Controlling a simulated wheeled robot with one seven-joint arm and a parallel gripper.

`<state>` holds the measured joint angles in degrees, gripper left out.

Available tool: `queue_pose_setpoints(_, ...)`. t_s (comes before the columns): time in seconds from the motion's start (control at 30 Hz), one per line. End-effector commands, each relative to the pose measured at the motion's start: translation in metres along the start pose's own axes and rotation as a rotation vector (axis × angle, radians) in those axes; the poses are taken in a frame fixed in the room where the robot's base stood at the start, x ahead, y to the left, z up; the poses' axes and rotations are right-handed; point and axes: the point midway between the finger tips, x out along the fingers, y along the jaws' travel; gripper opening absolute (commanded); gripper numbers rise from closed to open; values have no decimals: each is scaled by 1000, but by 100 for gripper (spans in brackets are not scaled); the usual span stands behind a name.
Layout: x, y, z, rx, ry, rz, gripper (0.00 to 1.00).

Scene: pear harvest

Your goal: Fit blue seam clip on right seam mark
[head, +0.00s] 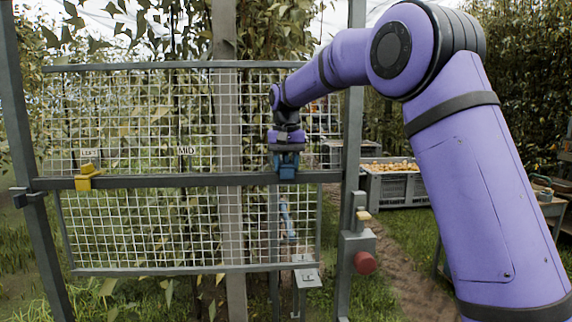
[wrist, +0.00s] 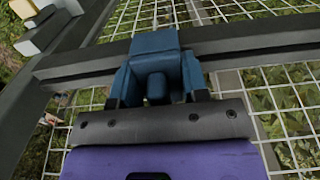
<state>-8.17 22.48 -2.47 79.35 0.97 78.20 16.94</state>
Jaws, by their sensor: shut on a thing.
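The blue seam clip (head: 288,172) is at the grey middle rail of the mesh gate, toward its right part, under my gripper (head: 287,150). In the wrist view the blue clip (wrist: 155,62) sits between the fingers of my gripper (wrist: 156,92), which is shut on it. The clip overlaps the middle rail (wrist: 240,40); I cannot tell if it is fully seated. The right seam mark cannot be seen, perhaps hidden behind my gripper. A yellow clip (head: 87,178) sits on the same rail below the LEFT label (head: 90,154). The MID label (head: 186,150) has no clip below it.
The wire mesh gate (head: 140,230) fills the left and middle. A grey post with a latch and a red knob (head: 365,263) stands to its right. Behind are a crate of fruit (head: 397,185) and a side table (head: 545,200). Leaves hang behind the mesh.

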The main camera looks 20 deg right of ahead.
Motion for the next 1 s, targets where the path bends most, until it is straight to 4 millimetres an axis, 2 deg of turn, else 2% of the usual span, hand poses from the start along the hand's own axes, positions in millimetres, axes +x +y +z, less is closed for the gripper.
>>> queue_pose_setpoints(0.07, 1, 0, 0, 0, 0, 0, 19)
queue_pose_setpoints(0.1, 1, 0, 0, 0, 0, 0, 44)
queue_pose_setpoints(0.2, 1, 0, 0, 0, 0, 0, 67)
queue_pose_setpoints(0.23, 1, 0, 0, 0, 0, 0, 71)
queue_pose_setpoints(0.5, 1, 0, 0, 0, 0, 0, 71)
queue_pose_setpoints(0.63, -6, 0, 0, 0, 2, -1, 71)
queue_pose_setpoints(0.77, -25, 0, 0, 0, 3, -1, 71)
queue_pose_setpoints(1.0, -71, 0, -1, 0, 3, -1, 71)
